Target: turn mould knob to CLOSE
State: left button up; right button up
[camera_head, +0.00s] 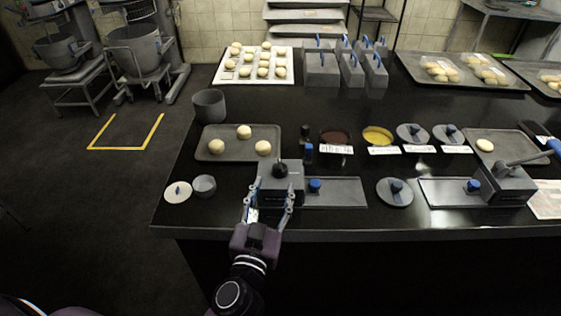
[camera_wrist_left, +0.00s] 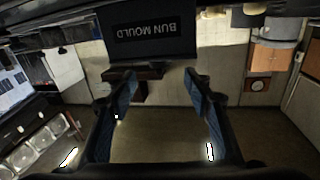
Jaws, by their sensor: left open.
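The bun mould (camera_head: 281,184) is a grey box at the front edge of the dark counter, with a dark round knob (camera_head: 281,170) on top. A dark panel reading BUN MOULD (camera_wrist_left: 147,30) shows at the top of the left wrist view. My left gripper (camera_head: 268,197) is open at the mould's front, one finger towards each side. Its two fingertips (camera_wrist_left: 162,78) show apart below the panel. A dark part lies close to one fingertip; I cannot tell whether it is the knob or whether they touch. The CLOSE mark is not readable. My right gripper is not in view.
A lever device (camera_head: 497,184) stands farther right.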

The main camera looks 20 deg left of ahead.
aim_at(278, 173)
pick_arm(q)
jog(key=w+p, duration=0.1)
jog(key=w, duration=0.3)
jog(key=shift+a, duration=0.2)
jog(key=w, duration=0.3)
jog(key=shift+a+p, duration=0.1)
jog(key=shift+p, duration=0.25)
jog(key=shift+w+f, duration=0.1)
jog(key=shift+w, duration=0.45)
jog(key=shift+w+a+f, duration=0.1)
jog(key=shift+w, duration=0.2)
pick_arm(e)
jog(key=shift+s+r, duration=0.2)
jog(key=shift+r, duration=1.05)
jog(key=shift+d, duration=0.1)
pick_arm(q)
jog(key=shift+c, duration=0.8)
jog(key=c, duration=1)
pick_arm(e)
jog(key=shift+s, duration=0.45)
